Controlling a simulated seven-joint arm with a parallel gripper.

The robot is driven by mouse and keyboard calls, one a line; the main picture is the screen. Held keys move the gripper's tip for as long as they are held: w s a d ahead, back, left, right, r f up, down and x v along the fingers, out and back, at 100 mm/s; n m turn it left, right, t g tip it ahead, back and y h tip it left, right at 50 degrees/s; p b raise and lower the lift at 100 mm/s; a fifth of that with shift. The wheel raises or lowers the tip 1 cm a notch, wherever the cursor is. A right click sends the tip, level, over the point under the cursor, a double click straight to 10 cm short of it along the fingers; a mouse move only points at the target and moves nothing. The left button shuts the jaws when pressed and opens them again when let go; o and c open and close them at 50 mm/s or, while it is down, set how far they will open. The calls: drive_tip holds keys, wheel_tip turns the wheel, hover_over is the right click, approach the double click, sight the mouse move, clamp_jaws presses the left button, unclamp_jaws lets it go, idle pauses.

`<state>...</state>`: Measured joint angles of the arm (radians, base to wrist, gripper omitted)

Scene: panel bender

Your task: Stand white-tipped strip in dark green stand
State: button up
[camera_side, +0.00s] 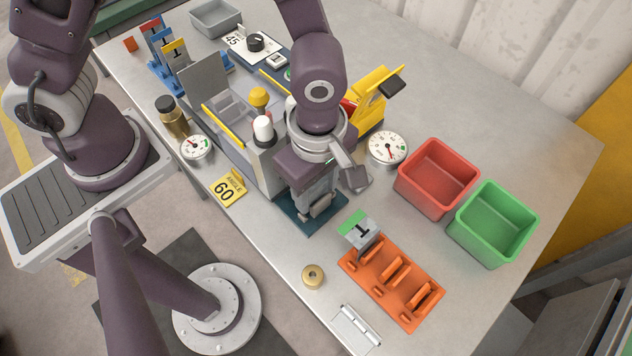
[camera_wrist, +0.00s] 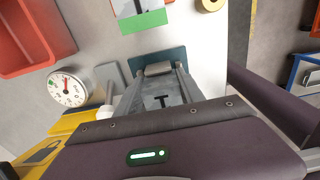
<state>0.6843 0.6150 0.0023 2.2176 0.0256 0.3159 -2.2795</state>
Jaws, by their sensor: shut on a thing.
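My gripper (camera_side: 315,208) points down over the dark green stand (camera_side: 292,222), a flat dark teal base at the table's front edge. In the wrist view the gripper (camera_wrist: 158,70) is shut on a grey strip (camera_wrist: 165,102) with a black T mark, lying between the fingers. Its white tip does not show clearly in either view. The dark green stand (camera_wrist: 136,65) shows just beyond the fingertips in the wrist view. The fingers cover most of the stand, so I cannot tell whether the strip's lower end is in it.
An orange rack (camera_side: 408,315) holds a green-tipped strip (camera_side: 357,228) close to the right of my gripper. Red (camera_side: 432,200) and green (camera_side: 487,250) bins stand farther right. A brass ring (camera_side: 313,280) lies in front.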

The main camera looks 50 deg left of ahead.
sight(316, 185)
drive_tip(key=shift+f, duration=0.45)
drive_tip(key=o, duration=0.9)
drive_tip(key=shift+o, duration=0.6)
drive_tip(key=shift+o, duration=1.3)
drive_tip(key=shift+r, duration=4.5)
